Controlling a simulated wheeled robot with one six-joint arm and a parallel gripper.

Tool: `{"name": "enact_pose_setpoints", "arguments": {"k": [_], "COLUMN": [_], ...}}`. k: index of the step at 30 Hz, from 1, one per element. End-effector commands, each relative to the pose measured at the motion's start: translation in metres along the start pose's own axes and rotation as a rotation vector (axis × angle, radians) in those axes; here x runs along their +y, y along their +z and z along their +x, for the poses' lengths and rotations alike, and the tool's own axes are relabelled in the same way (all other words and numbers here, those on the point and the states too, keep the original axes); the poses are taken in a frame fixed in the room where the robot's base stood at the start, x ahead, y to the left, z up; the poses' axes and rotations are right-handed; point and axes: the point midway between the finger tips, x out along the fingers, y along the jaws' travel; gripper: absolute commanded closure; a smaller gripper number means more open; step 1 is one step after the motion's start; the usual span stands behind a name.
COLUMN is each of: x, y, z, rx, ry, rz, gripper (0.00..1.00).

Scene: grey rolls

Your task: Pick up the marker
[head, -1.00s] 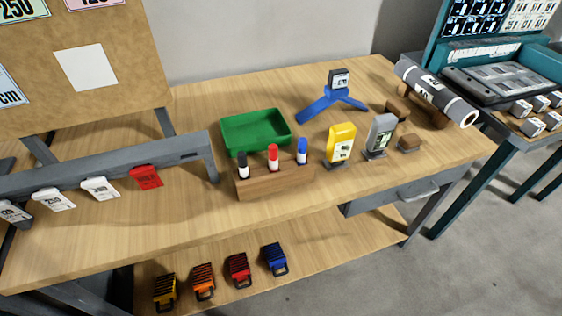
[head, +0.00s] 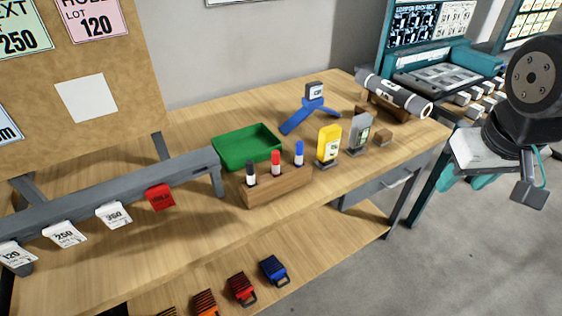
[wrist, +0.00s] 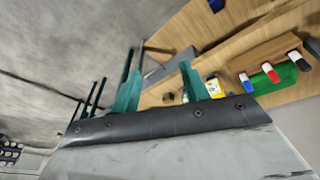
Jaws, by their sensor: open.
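Three markers stand upright in a wooden block (head: 278,190) on the workbench. The black marker (head: 250,173) is at the left, the red marker (head: 276,163) in the middle and the blue marker (head: 299,154) at the right. In the wrist view, the blue marker (wrist: 246,82), red marker (wrist: 270,73) and black marker (wrist: 295,58) show at the right, beyond the fingers. My gripper (wrist: 160,76) is open, with two teal fingers apart and nothing between them. In the head view, my arm's end is at the right, well away from the markers.
A green tray (head: 221,157) is behind the block. A yellow device (head: 329,144) and a grey device (head: 359,133) stand to its right. A grey rail (head: 110,190) with tags runs at the left. A grey roll (head: 395,92) lies at the bench's far right.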

Motion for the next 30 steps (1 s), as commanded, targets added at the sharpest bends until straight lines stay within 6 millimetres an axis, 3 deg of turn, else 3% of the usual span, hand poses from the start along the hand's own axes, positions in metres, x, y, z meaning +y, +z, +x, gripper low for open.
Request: {"name": "enact_pose_setpoints", "arguments": {"k": [5, 9, 12, 16, 21, 30], "x": [-0.014, -0.049, -0.086, -0.140, -0.196, -0.233], "y": [-0.090, -0.149, -0.177, -0.195, -0.192, -0.190], "z": [0.061, 0.106, 0.137, 0.168, 0.192, 0.204], "rx": [0.218, 0.408, 0.538, 0.687, 0.814, 0.888], "ry": [0.030, -0.021, -0.102, -0.252, -0.449, -0.586], "rz": [-0.135, -0.265, -0.351, -0.448, -0.512, -0.531], "gripper": [0.55, 0.55, 0.55, 0.55, 0.55, 0.55]}}
